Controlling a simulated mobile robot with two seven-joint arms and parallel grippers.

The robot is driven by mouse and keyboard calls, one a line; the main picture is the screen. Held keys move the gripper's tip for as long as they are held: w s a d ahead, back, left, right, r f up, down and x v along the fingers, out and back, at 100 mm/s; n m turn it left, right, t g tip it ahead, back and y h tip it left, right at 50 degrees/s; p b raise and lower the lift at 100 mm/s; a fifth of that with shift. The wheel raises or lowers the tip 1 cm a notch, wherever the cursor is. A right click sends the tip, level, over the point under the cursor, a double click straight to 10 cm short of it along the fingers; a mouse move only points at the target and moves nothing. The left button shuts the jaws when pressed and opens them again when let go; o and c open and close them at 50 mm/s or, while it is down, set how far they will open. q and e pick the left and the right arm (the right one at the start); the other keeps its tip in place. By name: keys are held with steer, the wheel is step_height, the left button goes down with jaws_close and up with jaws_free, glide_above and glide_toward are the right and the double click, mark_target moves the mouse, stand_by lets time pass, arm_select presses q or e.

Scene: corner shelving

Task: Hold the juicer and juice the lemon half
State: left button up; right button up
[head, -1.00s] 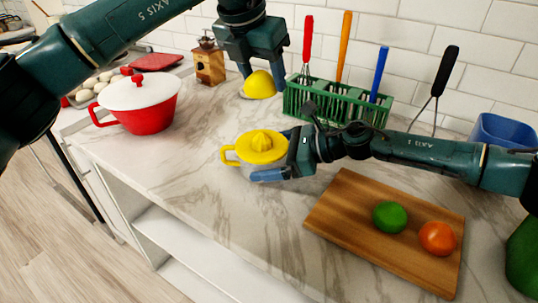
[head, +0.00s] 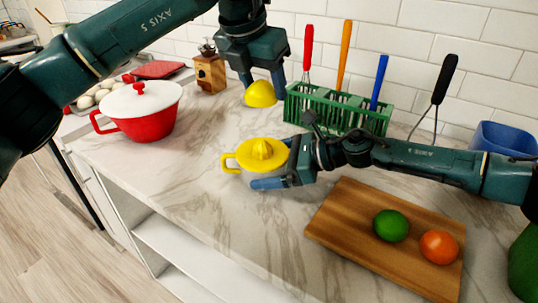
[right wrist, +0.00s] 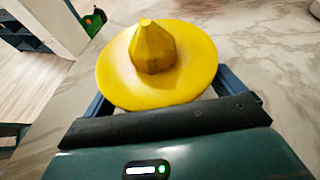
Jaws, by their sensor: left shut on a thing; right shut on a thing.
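The juicer (head: 262,152) has a yellow top with a ridged cone and a yellow handle at its left; it stands upright on the marble counter. Its cone and round rim fill the middle of the right wrist view (right wrist: 157,60). My right gripper (head: 270,170) is shut on the juicer's body from the right. The yellow lemon half (head: 260,95) is between the fingers of my left gripper (head: 261,84), dome side up. My left gripper is shut on it, above and behind the juicer and apart from it. The lemon's cut face is hidden.
A green rack (head: 335,108) with several utensils stands behind my right arm. A wooden board (head: 345,225) with a lime (head: 390,225) and an orange fruit (head: 438,246) lies front right. A red pot (head: 150,122) stands left, near a wooden grinder (head: 210,73). Counter left of the juicer is clear.

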arm_select(q)
glide_above(254, 159)
steer(key=w+d, duration=0.2)
steer(key=w, duration=0.1)
steer(key=shift+f, duration=4.7)
steer(key=o, duration=0.4)
steer(key=shift+c, duration=0.2)
steer(key=c, duration=0.3)
steer(key=shift+c, duration=0.2)
